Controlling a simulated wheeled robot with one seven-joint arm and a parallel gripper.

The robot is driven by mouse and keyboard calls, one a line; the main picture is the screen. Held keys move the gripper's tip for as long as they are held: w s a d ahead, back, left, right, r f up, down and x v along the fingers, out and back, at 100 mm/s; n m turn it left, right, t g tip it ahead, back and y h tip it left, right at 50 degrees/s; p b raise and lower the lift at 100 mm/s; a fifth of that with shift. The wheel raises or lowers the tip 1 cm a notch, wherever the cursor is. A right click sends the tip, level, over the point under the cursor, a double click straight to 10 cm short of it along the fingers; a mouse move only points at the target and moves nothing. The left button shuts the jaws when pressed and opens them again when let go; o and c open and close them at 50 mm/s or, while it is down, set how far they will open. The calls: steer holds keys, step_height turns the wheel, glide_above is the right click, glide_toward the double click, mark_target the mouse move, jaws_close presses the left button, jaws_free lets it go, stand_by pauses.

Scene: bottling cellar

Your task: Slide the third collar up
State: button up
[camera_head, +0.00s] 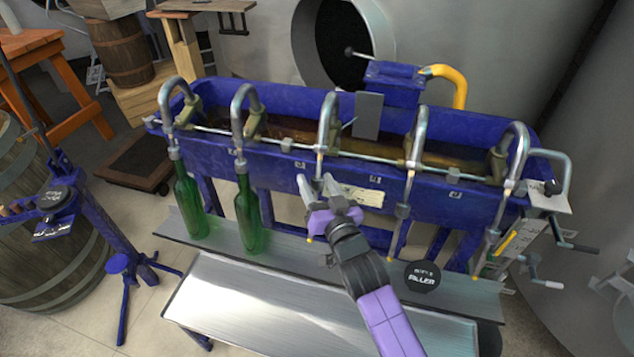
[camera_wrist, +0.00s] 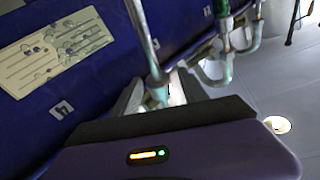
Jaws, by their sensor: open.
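The third spout (camera_head: 326,118) is a bent grey pipe in the middle of the blue filler trough, with a thin tube running down from it. In the wrist view this tube (camera_wrist: 146,45) runs down between my fingers. A small grey-green piece on it, apparently the third collar (camera_wrist: 157,97), lies between the fingertips and is partly hidden. My gripper (camera_head: 316,183) is open around the tube, in front of the trough wall; its purple body also shows in the wrist view (camera_wrist: 160,92). I cannot tell whether either finger touches the collar.
Green bottles (camera_head: 189,205) (camera_head: 248,215) stand upright under the first and second spouts. The fourth spout's tube (camera_head: 405,190) hangs just right of my arm, without a bottle. A black round disc (camera_head: 422,277) is at the bottle shelf. A steel tray (camera_head: 240,300) lies in front.

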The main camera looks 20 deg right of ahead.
mark_target(320, 189)
steer(key=s, duration=0.7)
steer(key=shift+s+b, duration=0.25)
steer(key=shift+b, duration=0.05)
steer(key=shift+s+p, duration=0.15)
steer(key=shift+p, duration=0.5)
steer(key=shift+w+f+p, duration=0.1)
steer(key=shift+w+p, duration=0.25)
steer(key=shift+w, duration=3.55)
jaws_close()
